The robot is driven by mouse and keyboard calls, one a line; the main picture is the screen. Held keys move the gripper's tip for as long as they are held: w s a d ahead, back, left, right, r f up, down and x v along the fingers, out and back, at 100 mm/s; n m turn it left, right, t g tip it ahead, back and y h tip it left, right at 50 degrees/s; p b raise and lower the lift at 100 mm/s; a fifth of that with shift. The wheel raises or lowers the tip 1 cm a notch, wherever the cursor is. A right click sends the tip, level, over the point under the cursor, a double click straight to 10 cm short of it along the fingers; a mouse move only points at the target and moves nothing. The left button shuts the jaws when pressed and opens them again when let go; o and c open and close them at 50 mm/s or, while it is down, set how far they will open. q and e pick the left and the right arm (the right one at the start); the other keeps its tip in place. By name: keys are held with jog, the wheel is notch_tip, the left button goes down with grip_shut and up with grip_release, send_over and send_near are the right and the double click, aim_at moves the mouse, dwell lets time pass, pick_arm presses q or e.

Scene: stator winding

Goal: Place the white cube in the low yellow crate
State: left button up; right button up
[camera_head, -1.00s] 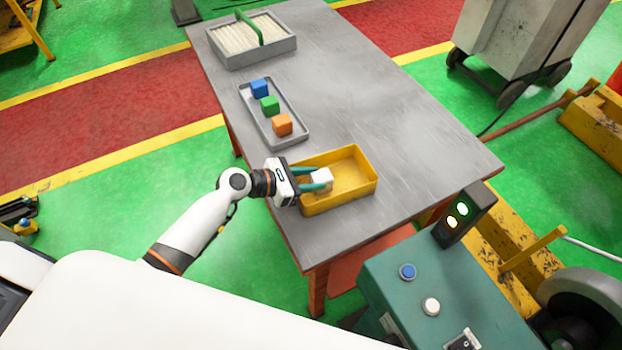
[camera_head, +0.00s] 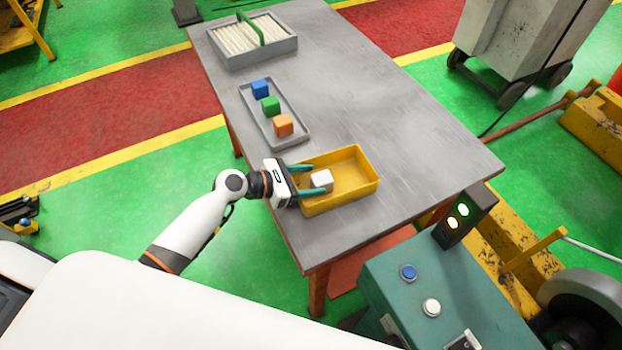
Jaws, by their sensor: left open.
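The white cube (camera_head: 322,180) is inside the low yellow crate (camera_head: 363,184), toward its left end. The crate stands on the grey metal table near its front edge. My left gripper (camera_head: 313,179) reaches in over the crate's left wall. Its teal fingers are spread open, one on the far side and one on the near side of the cube, with a gap visible on the far side. Whether the near finger touches the cube cannot be told. My right gripper is not in view.
A grey tray (camera_head: 290,141) behind the crate holds a blue cube (camera_head: 260,88), a green cube (camera_head: 270,105) and an orange cube (camera_head: 283,125). A grey box (camera_head: 262,57) with a green handle stands at the back. The table's right side (camera_head: 410,125) is clear.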

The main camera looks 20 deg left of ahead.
pick_arm(q)
jog(key=b+v, duration=0.1)
jog(key=v, duration=1)
